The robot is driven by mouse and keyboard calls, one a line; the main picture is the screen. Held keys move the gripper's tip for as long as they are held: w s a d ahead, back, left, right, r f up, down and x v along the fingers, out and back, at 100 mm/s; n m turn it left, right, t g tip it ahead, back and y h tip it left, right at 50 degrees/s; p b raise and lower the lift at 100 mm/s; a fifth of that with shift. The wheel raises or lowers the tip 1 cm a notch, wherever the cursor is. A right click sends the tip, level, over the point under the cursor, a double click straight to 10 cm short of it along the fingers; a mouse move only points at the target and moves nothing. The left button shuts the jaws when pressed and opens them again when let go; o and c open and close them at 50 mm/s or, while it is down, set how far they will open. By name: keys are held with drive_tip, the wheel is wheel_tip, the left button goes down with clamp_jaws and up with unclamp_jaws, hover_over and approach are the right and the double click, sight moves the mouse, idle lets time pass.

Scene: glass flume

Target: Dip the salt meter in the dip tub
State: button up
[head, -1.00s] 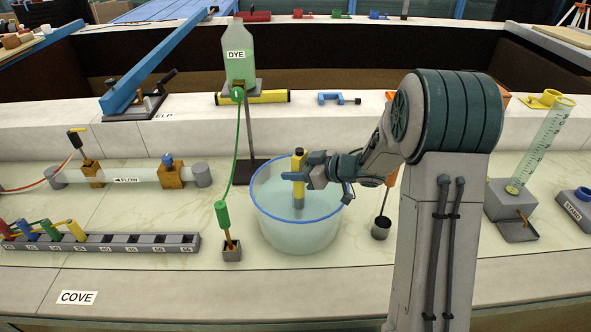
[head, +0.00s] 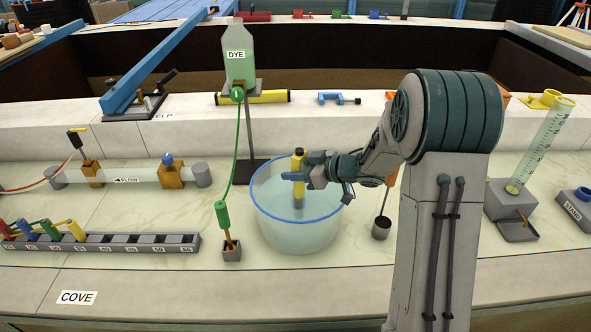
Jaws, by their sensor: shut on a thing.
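The salt meter (head: 298,160) is a slim upright stick with a yellow upper part and a grey lower part. My gripper (head: 297,177) is shut on it from the right. The meter is inside the rim of the dip tub (head: 270,216), a clear round tub with a blue rim and pale liquid. Its top stands above the rim. Its lower end is faint, and I cannot tell how deep it sits in the liquid.
A dye bottle (head: 238,58) on a stand is behind the tub, its green tube running to a green-handled probe (head: 222,213) close to the tub's left. A slotted rack (head: 150,243) lies left.

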drive_tip(key=shift+r, duration=0.15)
wheel_tip(320, 180, up, 13)
drive_tip(key=p, duration=1.3)
drive_tip(key=shift+r, duration=1.15)
